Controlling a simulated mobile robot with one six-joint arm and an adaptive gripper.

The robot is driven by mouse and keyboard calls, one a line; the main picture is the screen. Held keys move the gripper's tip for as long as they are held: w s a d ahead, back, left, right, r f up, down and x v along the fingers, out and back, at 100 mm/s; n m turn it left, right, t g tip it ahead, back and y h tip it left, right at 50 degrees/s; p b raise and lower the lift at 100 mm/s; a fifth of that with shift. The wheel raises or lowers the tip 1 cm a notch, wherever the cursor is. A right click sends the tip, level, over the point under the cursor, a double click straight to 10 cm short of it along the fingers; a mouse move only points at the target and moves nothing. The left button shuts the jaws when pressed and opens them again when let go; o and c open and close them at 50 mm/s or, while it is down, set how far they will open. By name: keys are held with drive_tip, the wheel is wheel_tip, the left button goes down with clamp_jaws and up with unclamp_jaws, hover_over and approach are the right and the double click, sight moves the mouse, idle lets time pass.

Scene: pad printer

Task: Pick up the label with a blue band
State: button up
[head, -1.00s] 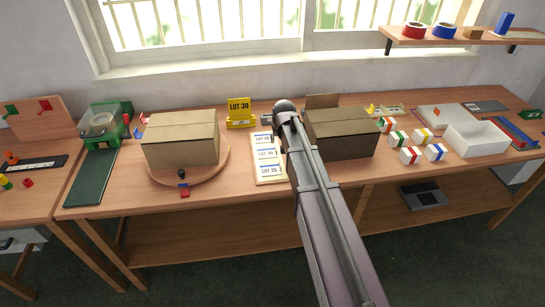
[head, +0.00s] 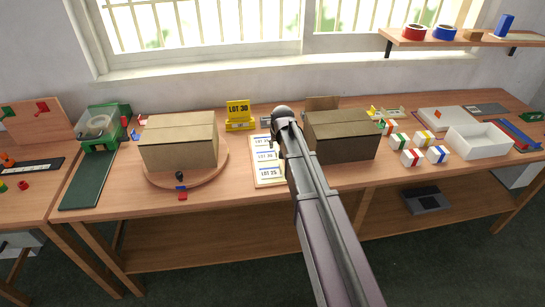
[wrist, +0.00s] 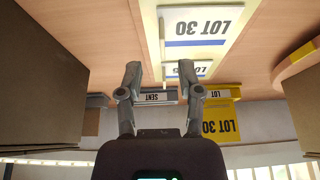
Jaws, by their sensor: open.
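A cream label board (head: 253,180) lies on the table left of my arm, with printed labels in a column. It also shows in the wrist view (wrist: 147,25), where the picture is upside down. There a white label reading LOT 30 (wrist: 202,27) has a clear blue band along one edge. A farther label (wrist: 185,69) is partly hidden by my right finger and has a bluish band. In the head view the lowest label reads LOT 25 (head: 269,173). My gripper (wrist: 160,74) is open and empty, its fingertips near the farther label. The head view hides its fingers.
A yellow LOT 30 stand (head: 240,123) is behind the board. A grey SENT holder (wrist: 158,97) is beyond my fingers. A cardboard box (head: 180,145) on a round turntable (head: 152,176) stands left; another box (head: 345,142) stands close right of my arm.

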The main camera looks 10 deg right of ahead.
sight(267, 153)
drive_tip(key=shift+b+x, duration=1.65)
drive_tip(key=shift+x, duration=0.5)
drive_tip(key=shift+a+r, duration=0.1)
clamp_jaws()
